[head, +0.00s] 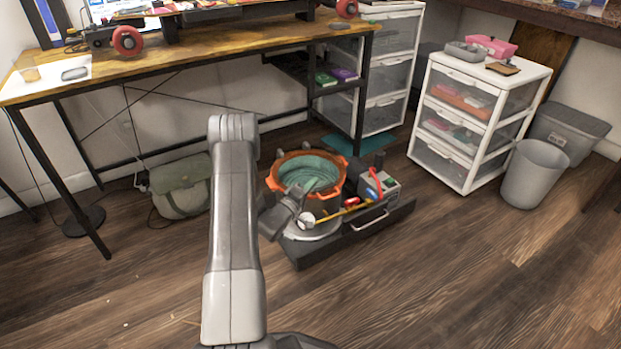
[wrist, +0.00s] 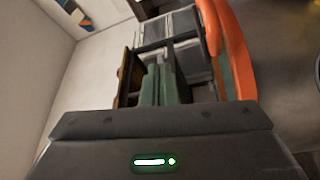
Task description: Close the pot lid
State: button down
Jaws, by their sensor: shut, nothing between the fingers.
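The orange pot (head: 273,184) stands open on a dark base on the floor, its teal inside showing. A pale grey disc (head: 318,231) lies low against its near side; I cannot tell for certain that it is the lid. My gripper (head: 297,193) is at the pot's near left rim, partly hidden by my arm. I cannot tell whether it touches the pot. In the wrist view my fingers (wrist: 161,82) are together and empty, with the orange rim (wrist: 237,50) right beside them.
A grey box (head: 379,185) with red and yellow tools stands right of the pot. A green bag (head: 182,187) lies to the left. Desk legs, a drawer unit (head: 470,125) and a bin (head: 534,175) stand around. The floor in front is clear.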

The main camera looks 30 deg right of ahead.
jog(key=shift+s+f, duration=0.15)
jog(key=shift+f, duration=0.65)
